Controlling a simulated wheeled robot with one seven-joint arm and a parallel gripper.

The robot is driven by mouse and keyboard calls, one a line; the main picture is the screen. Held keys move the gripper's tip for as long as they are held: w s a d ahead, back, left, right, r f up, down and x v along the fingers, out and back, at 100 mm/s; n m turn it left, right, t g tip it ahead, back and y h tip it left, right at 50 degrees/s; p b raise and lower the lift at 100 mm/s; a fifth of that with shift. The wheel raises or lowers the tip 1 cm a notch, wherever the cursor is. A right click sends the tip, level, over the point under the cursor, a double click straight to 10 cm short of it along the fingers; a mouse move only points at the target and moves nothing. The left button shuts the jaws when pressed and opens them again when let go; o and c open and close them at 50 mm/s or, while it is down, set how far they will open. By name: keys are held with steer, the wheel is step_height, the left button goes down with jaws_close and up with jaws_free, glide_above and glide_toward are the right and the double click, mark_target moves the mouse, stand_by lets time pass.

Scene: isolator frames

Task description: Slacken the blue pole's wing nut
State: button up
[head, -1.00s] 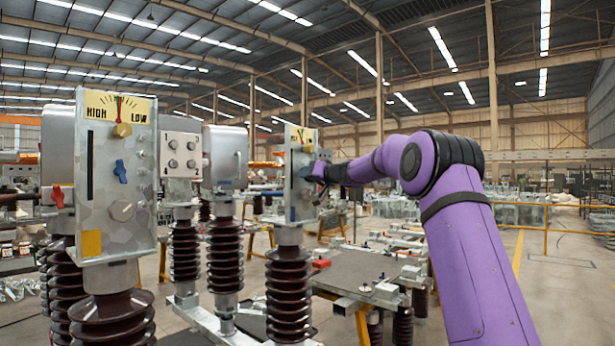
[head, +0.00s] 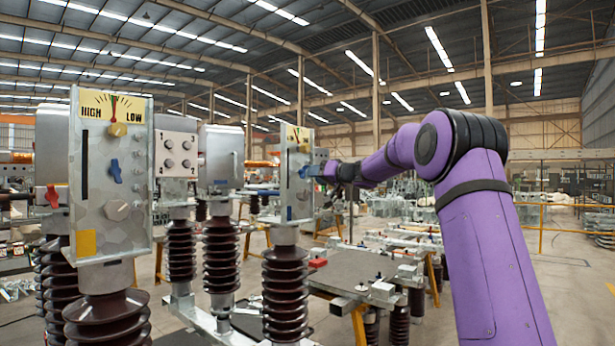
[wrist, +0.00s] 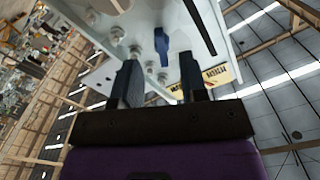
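The blue pole's grey control box (head: 294,190) stands mid-picture in the head view, with a blue square (head: 289,213) low on its front. Its blue wing nut (wrist: 161,45) shows in the wrist view on the speckled grey face, beyond and between my fingertips. In the head view a small blue patch at the wing nut (head: 304,172) shows on the box face, seen steeply from the side. My gripper (wrist: 159,75) is open and empty, its two dark fingers well apart and short of the wing nut. My gripper (head: 330,172) also shows just right of the box.
A nearer box (head: 115,160) with a yellow square and its own blue wing nut stands at left. Bolts and knobs (wrist: 116,33) lie close to my left finger. A workbench (head: 365,270) stands low, right of the blue pole.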

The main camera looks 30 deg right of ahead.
steer(key=v, duration=0.5)
